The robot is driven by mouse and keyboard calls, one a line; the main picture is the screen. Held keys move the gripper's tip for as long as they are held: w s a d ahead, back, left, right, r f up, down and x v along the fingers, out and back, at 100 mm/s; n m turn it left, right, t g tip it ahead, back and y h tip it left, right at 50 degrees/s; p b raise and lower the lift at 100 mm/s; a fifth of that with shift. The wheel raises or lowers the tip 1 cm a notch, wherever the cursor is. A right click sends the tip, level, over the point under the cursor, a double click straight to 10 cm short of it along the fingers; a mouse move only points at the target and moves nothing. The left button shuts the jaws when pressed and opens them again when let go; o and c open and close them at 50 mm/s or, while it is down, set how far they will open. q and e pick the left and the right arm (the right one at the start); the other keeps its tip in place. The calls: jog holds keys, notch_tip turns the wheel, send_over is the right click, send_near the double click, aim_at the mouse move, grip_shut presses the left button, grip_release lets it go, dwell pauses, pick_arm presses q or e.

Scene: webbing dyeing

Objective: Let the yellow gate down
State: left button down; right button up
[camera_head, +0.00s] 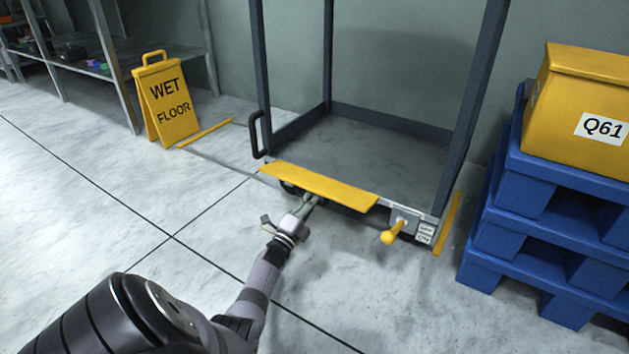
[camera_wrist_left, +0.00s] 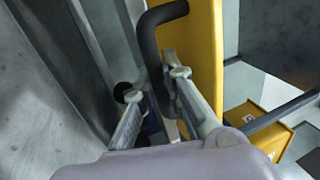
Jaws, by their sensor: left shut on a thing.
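The yellow gate (camera_head: 318,186) is a long flat panel across the low front of a dark-framed cage cart (camera_head: 470,95). In the head view it shows as a narrow strip just above the front sill; I cannot tell its exact tilt. My left gripper (camera_head: 311,201) is at the gate's near side, with its fingertips partly hidden by the gate's edge. In the left wrist view the gripper (camera_wrist_left: 165,95) is shut on a black bent handle (camera_wrist_left: 152,45) beside the yellow panel (camera_wrist_left: 203,45). My right gripper is not in view.
A yellow-knobbed lever (camera_head: 393,234) sticks out at the cart's front right corner. Blue pallets (camera_head: 530,215) with a yellow Q61 box (camera_head: 580,105) stand close on the right. A wet floor sign (camera_head: 167,100) stands left. The floor (camera_head: 110,220) at front left is clear.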

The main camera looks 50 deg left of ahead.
aim_at(313, 186)
pick_arm(q)
jog(key=shift+f, duration=0.15)
dwell(0.5)
jog(key=c, duration=1.7)
grip_release()
jog(key=shift+o, duration=0.2)
notch_tip(313, 186, up, 10)
jog(key=shift+w+r, duration=0.1)
jog(key=shift+d, duration=0.1)
